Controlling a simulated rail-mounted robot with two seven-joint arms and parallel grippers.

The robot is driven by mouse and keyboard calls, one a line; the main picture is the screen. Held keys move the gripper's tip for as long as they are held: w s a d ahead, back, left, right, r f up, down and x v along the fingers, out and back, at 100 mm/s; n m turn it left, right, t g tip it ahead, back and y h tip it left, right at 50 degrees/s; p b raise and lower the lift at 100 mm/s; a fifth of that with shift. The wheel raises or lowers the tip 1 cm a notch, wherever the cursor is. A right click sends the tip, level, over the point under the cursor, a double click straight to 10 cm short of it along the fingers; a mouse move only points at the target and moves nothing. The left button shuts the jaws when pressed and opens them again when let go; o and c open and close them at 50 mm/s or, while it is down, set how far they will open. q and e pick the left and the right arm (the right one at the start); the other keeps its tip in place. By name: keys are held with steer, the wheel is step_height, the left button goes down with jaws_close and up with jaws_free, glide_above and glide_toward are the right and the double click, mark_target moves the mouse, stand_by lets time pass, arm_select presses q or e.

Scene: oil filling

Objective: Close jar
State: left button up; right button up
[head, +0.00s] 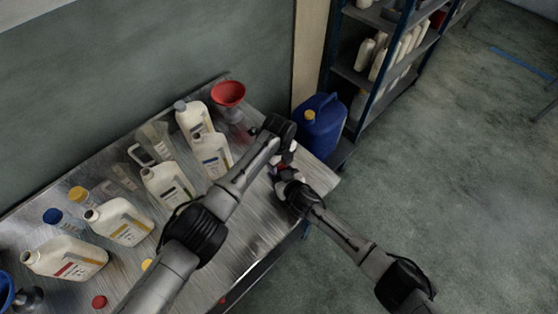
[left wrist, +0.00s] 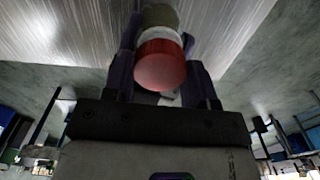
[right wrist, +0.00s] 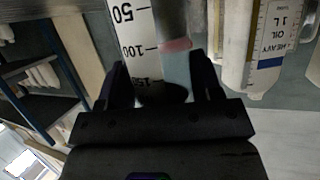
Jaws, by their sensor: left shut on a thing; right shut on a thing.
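In the left wrist view a red lid (left wrist: 160,68) sits between the fingers of my left gripper (left wrist: 163,72), which is shut on it. A white ring (left wrist: 170,40) and a brownish body show right behind the lid; whether the lid is seated or only held against it I cannot tell. In the right wrist view my right gripper (right wrist: 160,85) is shut on a clear jar (right wrist: 140,45) with black scale marks and dark content near the fingers. In the head view my left gripper (head: 285,148) and right gripper (head: 287,178) meet over the table's right end, largely hiding the jar.
The metal table (head: 255,215) carries several white oil jugs (head: 170,185), a red funnel (head: 228,94) and a loose red cap (head: 99,301). A blue canister (head: 322,128) stands just beyond the table's right end. A shelf (head: 385,65) stands behind it. Floor at right is clear.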

arm_select(q)
steer(key=shift+f, duration=0.45)
arm_select(e)
jaws_close()
arm_select(q)
steer(key=m, duration=0.6)
steer(key=o, duration=0.9)
steer(key=shift+r, duration=2.25)
steer(key=shift+c, duration=0.4)
